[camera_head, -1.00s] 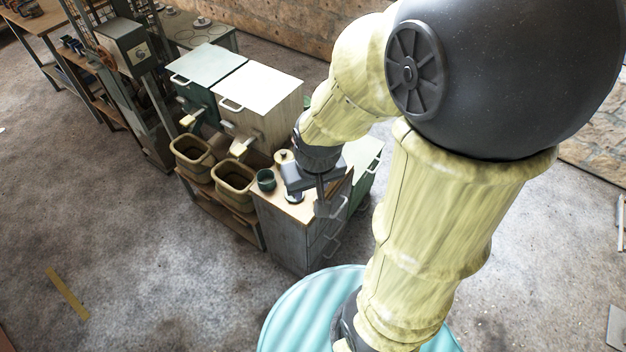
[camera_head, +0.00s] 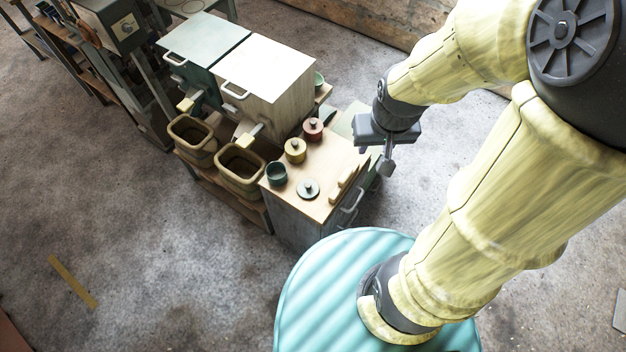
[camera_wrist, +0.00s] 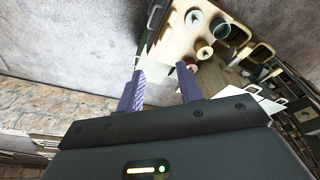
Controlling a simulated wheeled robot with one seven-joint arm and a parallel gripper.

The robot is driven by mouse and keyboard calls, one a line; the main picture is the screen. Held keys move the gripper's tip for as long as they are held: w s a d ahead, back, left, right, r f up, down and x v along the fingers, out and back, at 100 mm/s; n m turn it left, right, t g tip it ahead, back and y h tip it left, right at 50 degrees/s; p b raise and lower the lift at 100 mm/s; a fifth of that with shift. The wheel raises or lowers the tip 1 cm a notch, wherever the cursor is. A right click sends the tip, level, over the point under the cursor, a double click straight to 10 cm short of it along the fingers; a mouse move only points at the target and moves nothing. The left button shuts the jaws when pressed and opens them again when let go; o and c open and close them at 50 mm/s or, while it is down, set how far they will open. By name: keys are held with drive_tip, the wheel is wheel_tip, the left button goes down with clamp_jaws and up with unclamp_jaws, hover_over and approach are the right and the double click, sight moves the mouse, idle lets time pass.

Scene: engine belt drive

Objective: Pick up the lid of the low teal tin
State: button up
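A low, round, grey-teal piece with a dark knob (camera_head: 309,189) sits near the front of the cabinet top; I cannot tell whether it is a lid on a low tin or a lid lying flat. It also shows in the wrist view (camera_wrist: 194,18). Left of it stands an open teal cup (camera_head: 277,174), also in the wrist view (camera_wrist: 217,30). My gripper (camera_head: 387,170) hangs to the right of the cabinet, apart from these things. In the wrist view its two fingers (camera_wrist: 161,84) are spread with nothing between them.
A yellow lidded tin (camera_head: 295,151) and a red lidded tin (camera_head: 313,129) stand behind on the cabinet top (camera_head: 325,160). Pale wooden pieces (camera_head: 344,184) lie along its right edge. Brown bins (camera_head: 240,169) stand to the left. Floor right of the cabinet is clear.

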drive_tip(key=shift+s+a, duration=0.15)
drive_tip(key=o, duration=0.3)
drive_tip(key=shift+s, duration=0.2)
drive_tip(key=o, duration=0.4)
drive_tip(key=shift+a+f, duration=0.1)
drive_tip(key=shift+f, duration=0.1)
drive_tip(key=shift+c, duration=0.2)
drive_tip(key=o, duration=0.6)
drive_tip(key=w+f+b, duration=0.1)
drive_tip(key=w+a+f+b, duration=0.1)
drive_tip(key=f, duration=0.1)
drive_tip(key=shift+w, duration=0.3)
drive_tip(key=shift+c, duration=0.2)
drive_tip(key=w+a+f+g+b, duration=0.1)
drive_tip(key=w+a+f+b, duration=0.3)
drive_tip(key=f, duration=0.5)
drive_tip(key=w+a+f+g+b, duration=0.1)
drive_tip(key=w+a+f+b, duration=0.2)
drive_tip(key=w+a+f, duration=0.2)
drive_tip(key=a+f, duration=0.3)
drive_tip(key=shift+w+f+g+b, duration=0.3)
drive_tip(key=shift+w+f+b, duration=0.05)
drive_tip(key=shift+f, duration=0.05)
